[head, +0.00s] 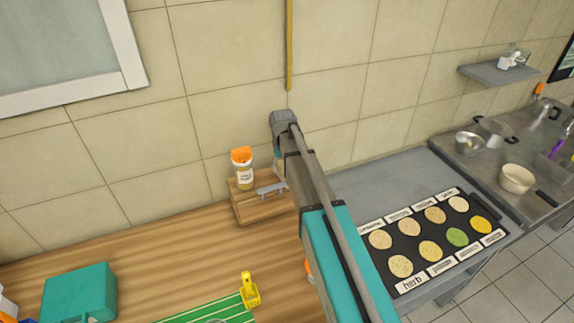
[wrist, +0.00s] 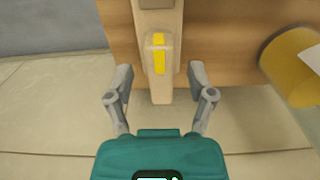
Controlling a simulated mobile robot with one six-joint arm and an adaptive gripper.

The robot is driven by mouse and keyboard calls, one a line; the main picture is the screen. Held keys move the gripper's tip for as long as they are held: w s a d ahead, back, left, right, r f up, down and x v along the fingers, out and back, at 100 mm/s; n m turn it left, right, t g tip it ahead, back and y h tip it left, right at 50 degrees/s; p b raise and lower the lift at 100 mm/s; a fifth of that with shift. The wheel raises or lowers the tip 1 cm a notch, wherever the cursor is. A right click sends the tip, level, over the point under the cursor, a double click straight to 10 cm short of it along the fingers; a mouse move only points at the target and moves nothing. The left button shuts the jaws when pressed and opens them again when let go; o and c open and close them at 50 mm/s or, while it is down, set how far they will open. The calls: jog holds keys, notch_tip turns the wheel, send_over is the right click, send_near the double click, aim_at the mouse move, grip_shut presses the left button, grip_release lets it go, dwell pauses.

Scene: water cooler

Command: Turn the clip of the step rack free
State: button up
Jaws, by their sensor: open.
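The step rack (head: 262,208) is a low wooden piece on the wooden table against the tiled wall. In the wrist view its wood (wrist: 225,35) fills the upper part. A pale beige clip (wrist: 160,88) with a yellow mark juts past the wood's edge. My gripper (wrist: 159,74) is open, one finger on each side of the clip's end, with visible gaps on both sides. In the head view my arm hides part of the rack, and the clip cannot be made out there. A grey bar on the rack may be a finger; I cannot tell.
A teal box (head: 80,292) and a yellow scoop (head: 250,292) are on the table. A black labelled tray (head: 420,227) lies right.

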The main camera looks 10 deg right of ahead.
jog(key=shift+f+b, duration=0.35)
jog(key=shift+f, duration=0.15)
grip_shut()
